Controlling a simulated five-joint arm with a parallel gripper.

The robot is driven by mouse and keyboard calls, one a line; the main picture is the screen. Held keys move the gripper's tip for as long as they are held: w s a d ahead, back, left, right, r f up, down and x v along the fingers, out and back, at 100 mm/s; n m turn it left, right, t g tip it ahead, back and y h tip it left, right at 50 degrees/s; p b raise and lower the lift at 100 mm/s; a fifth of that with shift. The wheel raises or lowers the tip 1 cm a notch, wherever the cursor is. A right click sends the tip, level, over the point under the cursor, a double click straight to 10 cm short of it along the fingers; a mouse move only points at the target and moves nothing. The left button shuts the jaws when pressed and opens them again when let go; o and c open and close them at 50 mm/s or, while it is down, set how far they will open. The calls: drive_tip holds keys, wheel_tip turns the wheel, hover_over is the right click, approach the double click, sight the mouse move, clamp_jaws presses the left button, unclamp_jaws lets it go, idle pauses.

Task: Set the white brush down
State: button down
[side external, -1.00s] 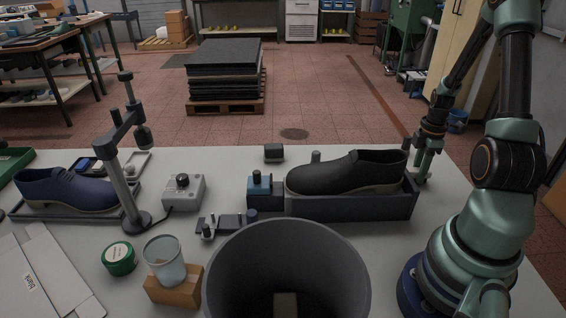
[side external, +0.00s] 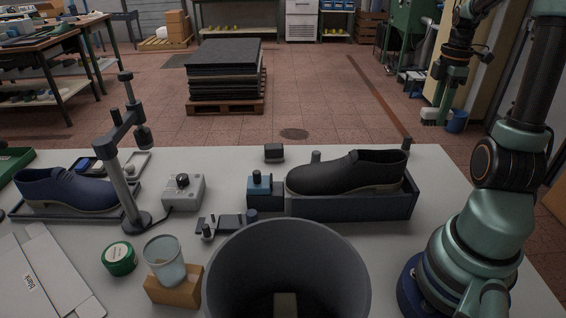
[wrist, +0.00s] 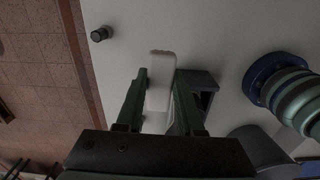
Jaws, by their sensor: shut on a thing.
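The white brush (wrist: 161,82) is between the two green fingers of my gripper (wrist: 162,76) in the wrist view. My gripper is shut on it. In the side view the brush (side external: 434,115) shows as a small pale block below my gripper (side external: 440,107), held raised above the table level at the far right. The bristles cannot be made out.
A black shoe (side external: 345,172) rests in a dark tray (side external: 350,207) left of my arm. A large grey bin (side external: 222,275) stands in front. A small black knob (wrist: 99,34) stands on the pale table (wrist: 225,35). The table behind the tray is mostly clear.

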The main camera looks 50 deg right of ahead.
drive_tip(key=shift+r, duration=0.5)
drive_tip(key=w+a+r, duration=0.1)
drive_tip(key=w+r, duration=0.1)
drive_tip(key=w, duration=1)
hover_over(240, 175)
drive_tip(key=f, duration=0.2)
wheel_tip(240, 175, down, 19)
drive_tip(key=shift+f, duration=0.1)
drive_tip(key=shift+f, duration=0.2)
drive_tip(key=c, duration=0.5)
unclamp_jaws()
drive_tip(key=shift+c, duration=0.2)
